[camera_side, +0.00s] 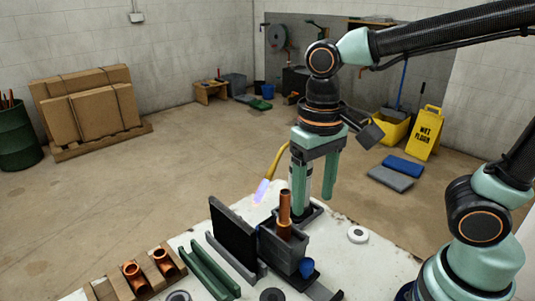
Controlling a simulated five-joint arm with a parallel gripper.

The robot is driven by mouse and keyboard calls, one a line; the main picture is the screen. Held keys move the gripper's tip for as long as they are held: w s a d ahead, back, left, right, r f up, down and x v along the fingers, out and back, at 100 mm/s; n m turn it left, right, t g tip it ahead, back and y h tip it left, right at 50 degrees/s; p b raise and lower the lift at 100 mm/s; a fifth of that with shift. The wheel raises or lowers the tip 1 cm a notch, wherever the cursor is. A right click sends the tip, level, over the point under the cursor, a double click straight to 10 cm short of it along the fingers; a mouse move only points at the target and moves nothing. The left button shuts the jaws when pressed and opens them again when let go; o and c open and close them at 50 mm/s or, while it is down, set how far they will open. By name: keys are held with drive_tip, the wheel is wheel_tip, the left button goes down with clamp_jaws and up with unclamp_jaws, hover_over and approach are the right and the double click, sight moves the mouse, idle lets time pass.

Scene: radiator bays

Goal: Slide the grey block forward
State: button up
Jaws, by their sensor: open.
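A grey block (283,253), box-like, sits on the white worktop (375,263) in the lower middle. A copper pipe (284,212) stands upright in its top, and a blue knob (306,267) shows at its right side. My gripper (314,200) points down above and behind the block, up and to the right of it in the picture. Its two green fingers are apart. A pale cylinder shows beside the left finger; I cannot tell whether it stands between the fingers or behind them. My gripper appears apart from the block.
A dark upright panel (232,238) and green rails (209,271) stand left of the block. A torch with a yellow neck (278,160) and violet flame (261,191) is close to my gripper. Copper fittings (134,275) lie at front left. A white ring (358,234) lies right.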

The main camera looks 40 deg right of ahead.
sight(305, 262)
wheel_tip(305, 262, down, 17)
drive_tip(key=shift+d+f, duration=0.15)
idle(0.5)
clamp_jaws()
drive_tip(key=shift+w, duration=0.1)
idle(1.4)
